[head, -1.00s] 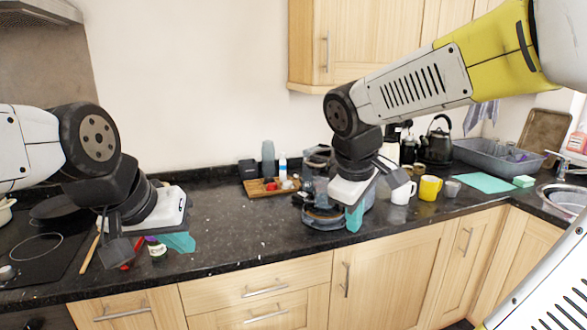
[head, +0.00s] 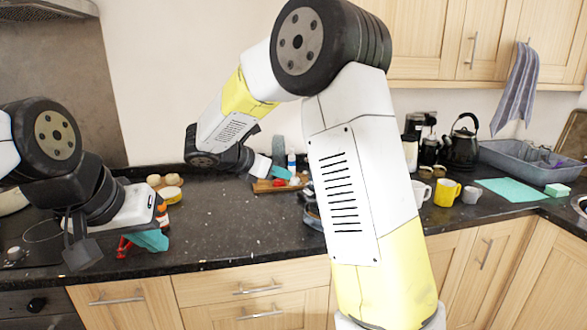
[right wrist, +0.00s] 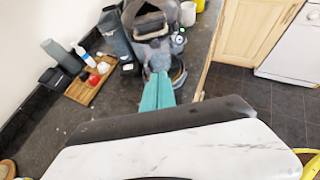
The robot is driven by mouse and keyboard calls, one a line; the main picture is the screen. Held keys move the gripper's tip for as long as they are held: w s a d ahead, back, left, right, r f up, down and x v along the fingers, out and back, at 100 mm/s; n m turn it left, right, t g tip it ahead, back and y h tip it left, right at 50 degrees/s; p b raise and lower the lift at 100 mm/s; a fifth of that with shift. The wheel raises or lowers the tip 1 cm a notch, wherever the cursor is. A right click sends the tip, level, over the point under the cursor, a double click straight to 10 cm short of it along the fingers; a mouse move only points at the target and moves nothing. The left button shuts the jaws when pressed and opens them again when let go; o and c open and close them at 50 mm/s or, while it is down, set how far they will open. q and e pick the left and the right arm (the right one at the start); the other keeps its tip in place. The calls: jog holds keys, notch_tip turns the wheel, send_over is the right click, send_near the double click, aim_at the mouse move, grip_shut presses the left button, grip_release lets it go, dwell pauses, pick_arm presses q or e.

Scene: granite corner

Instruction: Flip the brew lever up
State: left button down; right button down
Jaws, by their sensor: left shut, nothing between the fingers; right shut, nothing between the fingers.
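The coffee machine (head: 312,214) stands on the dark counter, mostly hidden behind my right arm in the head view. In the right wrist view the grey machine (right wrist: 150,24) is beyond my fingertips, its base partly covered by them. I cannot make out the brew lever for certain. My right gripper (head: 282,173) is shut and empty, to the left of the machine in the head view; its teal fingers (right wrist: 158,90) point at the machine in the right wrist view. Whether they touch it is unclear. My left gripper (head: 150,240) is shut and empty over the counter's left front.
A wooden tray (right wrist: 88,84) with bottles and small items lies left of the machine. A yellow mug (head: 447,193), a black kettle (head: 461,147) and a grey dish tub (head: 525,163) stand at the right. The counter's middle front (head: 225,235) is clear.

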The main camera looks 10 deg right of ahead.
jog(key=shift+d, duration=0.1)
jog(key=x, duration=1)
jog(key=shift+w+d+r, duration=0.1)
jog(key=shift+d+r, duration=0.05)
jog(key=shift+r, duration=0.8)
jog(key=shift+d+r, duration=0.15)
jog(key=shift+r, duration=0.8)
jog(key=shift+r, duration=0.15)
